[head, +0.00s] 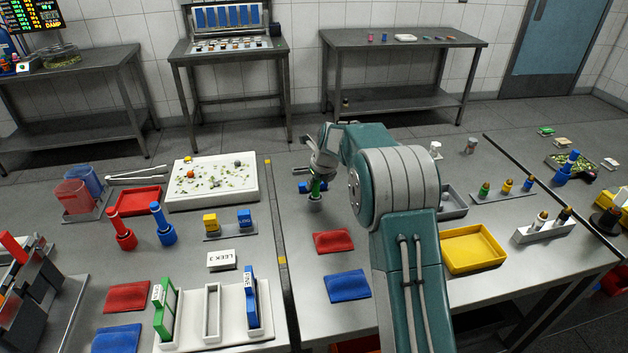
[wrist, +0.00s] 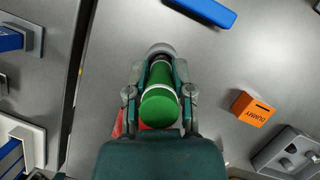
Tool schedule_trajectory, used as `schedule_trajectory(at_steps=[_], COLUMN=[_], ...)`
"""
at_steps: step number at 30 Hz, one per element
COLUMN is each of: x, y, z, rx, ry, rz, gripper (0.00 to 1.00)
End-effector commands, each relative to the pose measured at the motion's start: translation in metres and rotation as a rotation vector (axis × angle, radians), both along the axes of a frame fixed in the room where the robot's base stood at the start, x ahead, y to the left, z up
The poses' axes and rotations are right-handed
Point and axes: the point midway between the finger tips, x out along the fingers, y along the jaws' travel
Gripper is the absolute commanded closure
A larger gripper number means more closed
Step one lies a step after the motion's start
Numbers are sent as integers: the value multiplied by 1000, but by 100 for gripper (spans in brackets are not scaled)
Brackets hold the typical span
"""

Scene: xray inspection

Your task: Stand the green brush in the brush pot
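The green brush (wrist: 160,106) is between the fingers of my gripper (wrist: 160,76) in the wrist view, its round green end towards the camera. The fingers close on it from both sides. In the head view the brush (head: 316,187) is upright below my gripper (head: 318,176). A round grey piece (wrist: 160,48) shows at the brush's far end; in the head view a short grey cylinder (head: 315,204) is directly under the green. It looks like the brush pot, but I cannot tell whether the brush is inside it or just above it.
A blue bar (wrist: 204,11) and an orange block marked DUMMY (wrist: 253,108) lie nearby. Red (head: 334,242) and blue (head: 347,286) cloths lie in front. A yellow tray (head: 447,264) is to the right. A gap between tables runs left of my gripper.

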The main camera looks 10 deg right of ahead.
Motion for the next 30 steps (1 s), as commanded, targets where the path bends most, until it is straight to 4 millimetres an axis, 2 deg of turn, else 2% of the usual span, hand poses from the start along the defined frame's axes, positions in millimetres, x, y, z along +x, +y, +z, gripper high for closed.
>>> schedule_trajectory(at_steps=[1, 2, 3, 16, 30], x=[-2, -2, -2, -1, -25], y=[-1, -1, -1, 0, -16], z=[-3, -3, -3, -5, 80], rx=[0, -1, 0, -1, 0], ry=[10, 9, 8, 4, 1], rz=[1, 0, 0, -1, -1], gripper=[52, 38, 35, 35, 35])
